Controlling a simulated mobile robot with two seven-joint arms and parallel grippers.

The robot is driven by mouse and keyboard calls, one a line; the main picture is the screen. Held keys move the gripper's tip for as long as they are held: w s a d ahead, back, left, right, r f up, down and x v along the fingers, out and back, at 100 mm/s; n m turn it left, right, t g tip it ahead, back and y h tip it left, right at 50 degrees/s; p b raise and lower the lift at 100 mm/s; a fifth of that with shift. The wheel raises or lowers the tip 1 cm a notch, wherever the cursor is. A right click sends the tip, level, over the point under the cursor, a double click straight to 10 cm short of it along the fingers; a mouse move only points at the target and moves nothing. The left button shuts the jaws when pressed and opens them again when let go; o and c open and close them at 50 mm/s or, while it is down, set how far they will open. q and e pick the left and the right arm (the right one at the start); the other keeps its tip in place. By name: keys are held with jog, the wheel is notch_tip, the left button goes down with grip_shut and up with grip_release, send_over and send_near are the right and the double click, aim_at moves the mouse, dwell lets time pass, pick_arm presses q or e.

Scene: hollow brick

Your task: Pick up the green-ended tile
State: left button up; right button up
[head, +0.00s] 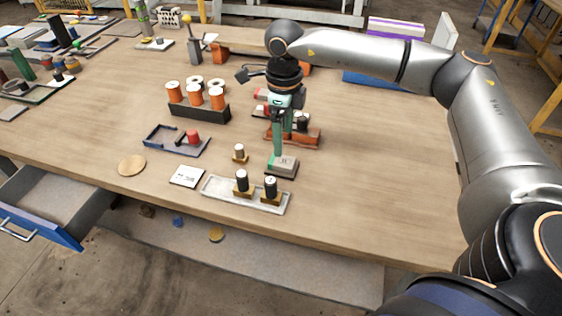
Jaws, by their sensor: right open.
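My right gripper (279,149) comes down from above over the middle of the table. Its greenish fingers point down, and it is open. Directly under the fingertips is a small block with a pale grey top and a greenish left end (283,164), which looks like the green-ended tile. It lies on a dark base. The fingers hide part of it, and I cannot tell whether they touch it. My left gripper is not in view.
A pale tray (218,190) with two dark-topped pegs stands in front, beside a white card (187,176). A rack of orange spools (200,111) and a blue-edged tray (160,138) are to the left. An orange holder (306,138) stands close behind. The table's right side is clear.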

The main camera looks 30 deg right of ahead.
aim_at(282, 160)
jog(key=shift+s+a+f, duration=0.1)
jog(key=shift+a+f, duration=0.05)
jog(key=shift+f, duration=1.65)
jog(key=shift+a+f, duration=0.1)
jog(key=shift+f, duration=1.65)
grip_shut()
